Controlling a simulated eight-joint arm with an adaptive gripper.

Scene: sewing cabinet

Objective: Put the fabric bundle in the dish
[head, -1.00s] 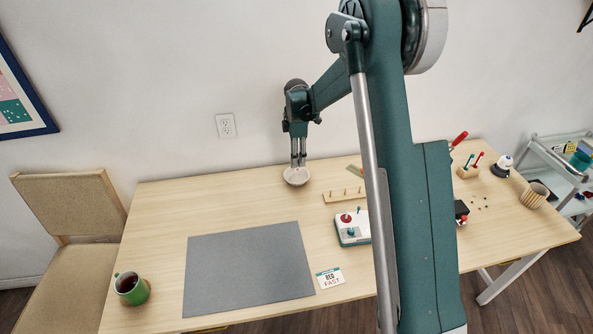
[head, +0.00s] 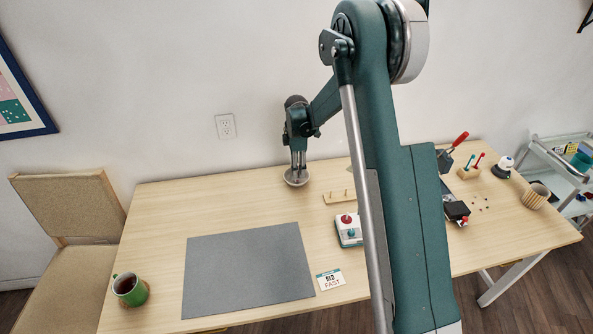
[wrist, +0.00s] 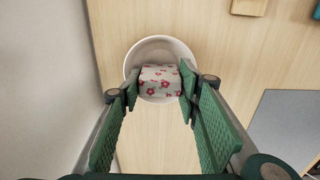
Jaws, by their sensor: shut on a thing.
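The fabric bundle (wrist: 160,80), white with red flowers, shows in the wrist view between the green pads of my gripper (wrist: 160,88), which is shut on it. The white round dish (wrist: 136,56) lies behind and around the bundle in that view. In the head view my gripper (head: 298,172) points down at the dish (head: 296,182) near the back edge of the table. The fingers reach to or into the dish there. The bundle is not discernible in the head view, and I cannot tell whether it touches the dish's bottom.
A wooden peg rack (head: 340,196) stands right of the dish, with a white box with red and blue knobs (head: 349,231) nearer. A grey mat (head: 248,272) covers the front middle. A green mug (head: 130,289) stands front left. The wall is close behind the dish.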

